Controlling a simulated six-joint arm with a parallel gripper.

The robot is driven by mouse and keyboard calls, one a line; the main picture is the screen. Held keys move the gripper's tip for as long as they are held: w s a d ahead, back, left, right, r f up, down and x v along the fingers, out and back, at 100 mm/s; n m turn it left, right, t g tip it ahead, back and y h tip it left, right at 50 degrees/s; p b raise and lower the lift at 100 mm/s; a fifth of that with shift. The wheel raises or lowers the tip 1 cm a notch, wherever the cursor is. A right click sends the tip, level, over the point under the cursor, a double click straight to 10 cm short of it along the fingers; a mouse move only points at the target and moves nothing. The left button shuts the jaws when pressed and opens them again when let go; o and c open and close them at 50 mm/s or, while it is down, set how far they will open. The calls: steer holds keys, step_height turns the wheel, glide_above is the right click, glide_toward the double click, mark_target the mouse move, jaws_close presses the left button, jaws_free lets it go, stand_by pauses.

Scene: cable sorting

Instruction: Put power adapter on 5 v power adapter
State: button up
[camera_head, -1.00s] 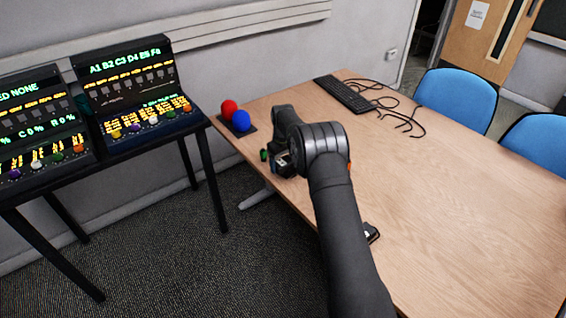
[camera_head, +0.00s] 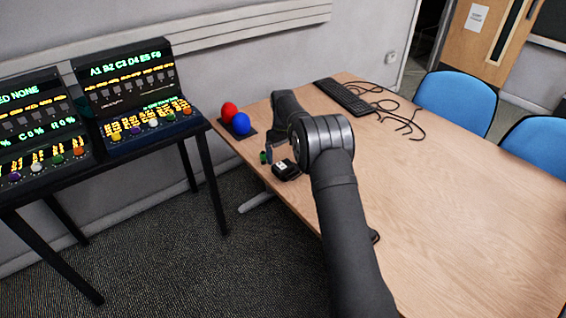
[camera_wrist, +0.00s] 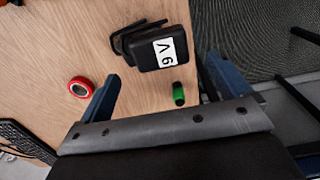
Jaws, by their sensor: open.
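A black power adapter (camera_wrist: 145,61) with a white label lies on the table in the wrist view. The label shows a V and a digit that I cannot tell as 6 or 9. A black loop or bracket-like part sticks out at its upper left. The adapter also shows in the head view (camera_head: 286,170), near the table's left edge. My gripper (camera_wrist: 165,72) is open and empty, its blue fingers apart, just back from the adapter. In the head view my gripper (camera_head: 276,150) is partly hidden by my arm. A small black thing (camera_head: 375,236) peeks out right of my arm, mostly hidden.
A green cylinder (camera_wrist: 179,94) stands near the adapter. A red tape roll (camera_wrist: 80,87) lies to the left. Red (camera_head: 229,110) and blue (camera_head: 241,122) balls sit at the far left corner. A keyboard (camera_head: 342,96) and loose cables (camera_head: 405,122) lie farther back. The table's right side is clear.

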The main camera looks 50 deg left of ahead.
mark_target(283, 165)
step_height(283, 165, up, 6)
steer(key=shift+f, duration=0.15)
stand_by(0.3)
step_height(283, 165, down, 12)
steer(key=shift+f, duration=0.2)
step_height(283, 165, up, 3)
steer(key=shift+f, duration=0.2)
steer(key=shift+r, duration=0.8)
